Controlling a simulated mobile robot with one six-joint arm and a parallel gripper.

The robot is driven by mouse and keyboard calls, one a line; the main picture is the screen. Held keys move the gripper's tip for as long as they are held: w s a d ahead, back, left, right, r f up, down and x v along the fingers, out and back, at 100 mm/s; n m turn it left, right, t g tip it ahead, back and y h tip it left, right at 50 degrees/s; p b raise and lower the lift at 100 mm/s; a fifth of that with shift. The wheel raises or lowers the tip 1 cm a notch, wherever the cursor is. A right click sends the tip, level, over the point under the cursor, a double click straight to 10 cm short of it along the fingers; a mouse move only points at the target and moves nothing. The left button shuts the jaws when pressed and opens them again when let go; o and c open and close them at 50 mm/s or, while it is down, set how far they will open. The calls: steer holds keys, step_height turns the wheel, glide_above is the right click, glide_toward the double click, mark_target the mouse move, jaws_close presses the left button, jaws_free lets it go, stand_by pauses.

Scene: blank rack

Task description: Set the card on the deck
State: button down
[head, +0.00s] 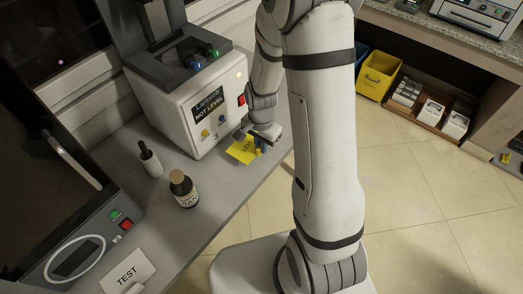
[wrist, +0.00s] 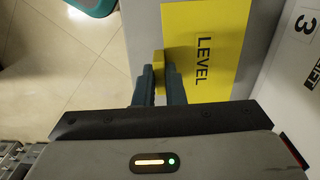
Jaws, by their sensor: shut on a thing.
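The yellow card (head: 240,152) marked "LEVEL" is at the bench edge, in front of the white machine (head: 190,110). In the wrist view the card (wrist: 227,75) lies flat to the right of my fingers, with a yellow tab on its left side. My gripper (wrist: 158,85) is shut on this tab; it also shows in the head view (head: 260,143). I cannot tell whether the card touches the grey bench (head: 215,190). The machine has a dark top deck (head: 180,62) with blue and green knobs, and a label that seems to read "NOT LEVEL".
A dark brown bottle (head: 183,190) and a white dropper bottle (head: 150,160) stand on the bench. A white "TEST" card (head: 127,274) lies near a dark device (head: 85,245) at left. A yellow bin (head: 378,74) and a tray of boxes are at back right.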

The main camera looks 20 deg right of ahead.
steer(key=shift+f, duration=1.9)
steer(key=shift+f, duration=0.1)
steer(key=shift+f, duration=0.2)
steer(key=c, duration=1.5)
jaws_free()
steer(key=shift+r, duration=0.1)
steer(key=shift+r, duration=0.1)
steer(key=r, duration=0.7)
steer(key=shift+w+d+r+b, duration=0.15)
steer(key=shift+w+r+b, duration=0.1)
steer(key=shift+w+b, duration=0.15)
steer(key=s+r+n+t, duration=0.1)
steer(key=s+r+n, duration=0.4)
steer(key=s+r, duration=0.2)
steer(key=s+r+n+t, duration=0.2)
steer(key=s+r+n, duration=0.3)
steer(key=s+r, duration=0.3)
step_height(320, 180, up, 4)
steer(key=shift+r, duration=0.25)
